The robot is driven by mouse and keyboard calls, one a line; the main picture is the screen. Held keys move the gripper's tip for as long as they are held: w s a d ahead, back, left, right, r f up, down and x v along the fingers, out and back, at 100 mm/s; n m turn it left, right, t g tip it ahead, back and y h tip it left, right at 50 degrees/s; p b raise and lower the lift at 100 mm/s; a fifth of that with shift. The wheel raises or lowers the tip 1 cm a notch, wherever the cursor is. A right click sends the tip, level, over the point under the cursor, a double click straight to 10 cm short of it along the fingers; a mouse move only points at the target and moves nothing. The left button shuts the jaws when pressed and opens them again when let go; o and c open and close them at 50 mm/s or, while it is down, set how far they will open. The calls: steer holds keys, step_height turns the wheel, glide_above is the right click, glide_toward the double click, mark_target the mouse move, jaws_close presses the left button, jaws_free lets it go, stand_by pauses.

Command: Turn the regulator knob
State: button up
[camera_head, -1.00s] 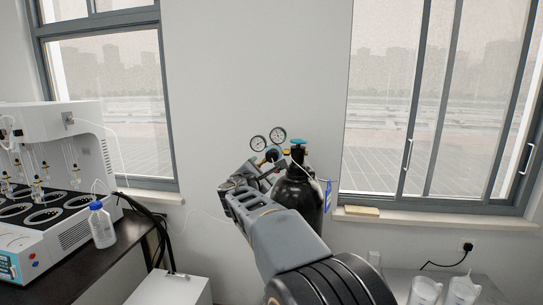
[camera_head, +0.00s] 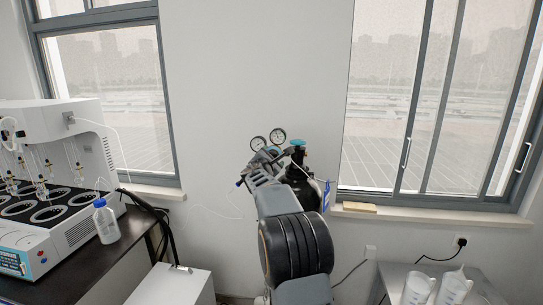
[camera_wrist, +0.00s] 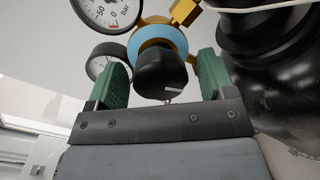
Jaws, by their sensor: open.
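The regulator knob (camera_wrist: 160,74) is black and rounded, in front of a blue ring (camera_wrist: 158,40) on a brass body. In the wrist view it sits between the two green finger pads of my open gripper (camera_wrist: 160,70), with a visible gap on each side. The fingers look not closed on it. In the head view my gripper (camera_head: 262,168) is at the regulator and hides the knob. Two round gauges (camera_head: 277,136) stand above it. The black gas cylinder (camera_head: 303,185) with a blue top valve (camera_head: 298,142) is just right of my gripper.
The cylinder's dark shoulder (camera_wrist: 275,75) is close to the right finger in the wrist view. A metal table with white jugs (camera_head: 418,290) is at lower right.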

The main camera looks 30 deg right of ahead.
steer(key=shift+w+d, duration=0.1)
steer(key=shift+c, duration=0.4)
steer(key=c, duration=0.8)
steer(key=shift+c, duration=0.2)
steer(key=shift+f+n+b, duration=0.1)
steer(key=shift+n+b, duration=0.55)
steer(key=shift+n, duration=0.55)
steer(key=n+b, duration=0.1)
steer(key=n, duration=0.2)
steer(key=shift+n+t, duration=0.3)
steer(key=shift+n, duration=0.1)
steer(key=n, duration=0.7)
steer(key=shift+d+t+b, duration=0.1)
steer(key=shift+t+b, duration=0.3)
